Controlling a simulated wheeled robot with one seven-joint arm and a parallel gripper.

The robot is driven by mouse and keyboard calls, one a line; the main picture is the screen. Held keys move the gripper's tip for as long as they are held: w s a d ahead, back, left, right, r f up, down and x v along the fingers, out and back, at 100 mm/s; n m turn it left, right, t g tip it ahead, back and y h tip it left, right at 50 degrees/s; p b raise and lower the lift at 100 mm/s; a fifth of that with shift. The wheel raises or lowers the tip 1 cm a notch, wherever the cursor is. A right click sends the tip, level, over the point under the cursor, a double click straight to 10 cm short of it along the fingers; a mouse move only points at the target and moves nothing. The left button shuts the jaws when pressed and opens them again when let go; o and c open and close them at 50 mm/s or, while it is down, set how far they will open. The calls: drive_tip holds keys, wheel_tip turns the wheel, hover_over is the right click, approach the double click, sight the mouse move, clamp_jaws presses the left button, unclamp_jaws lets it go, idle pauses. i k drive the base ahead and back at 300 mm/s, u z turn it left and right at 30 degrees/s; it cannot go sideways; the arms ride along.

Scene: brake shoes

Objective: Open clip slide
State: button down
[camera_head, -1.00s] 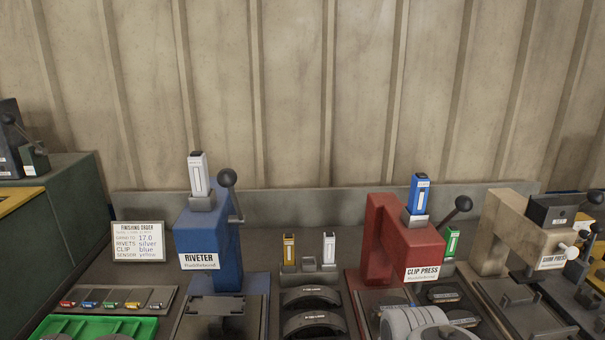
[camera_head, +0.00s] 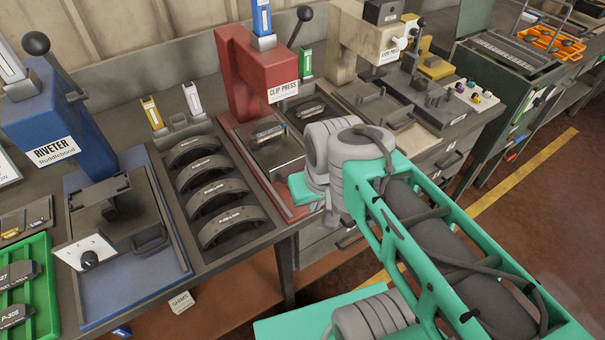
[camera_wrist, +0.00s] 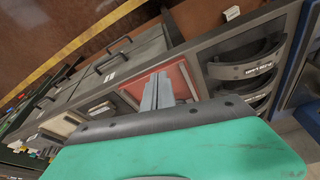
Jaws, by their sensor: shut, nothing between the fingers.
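The red clip press (camera_head: 250,75) stands on the bench in the head view, with a blue clip magazine (camera_head: 262,18) on top. On its red base is a dark slide plate (camera_head: 283,157) with a brake shoe (camera_head: 268,132) at its back. My arm's wrist hides part of the base's right front. My gripper (camera_wrist: 158,90) is shut and empty in the wrist view, pointing at the red base (camera_wrist: 178,80). Its fingers are hidden in the head view. Whether they touch the base cannot be told.
Left of the press stand a rack of curved brake shoes (camera_head: 222,187) and the blue riveter (camera_head: 45,115). To the right are a beige press (camera_head: 365,45) and a drawer slide with handle (camera_head: 372,97). Bench drawers (camera_head: 330,240) lie below; open floor is in front.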

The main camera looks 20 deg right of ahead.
sight(280, 156)
drive_tip(key=u, duration=0.25)
drive_tip(key=k, duration=0.85)
drive_tip(key=u, duration=0.9)
drive_tip(key=i, duration=0.35)
drive_tip(key=z, duration=0.1)
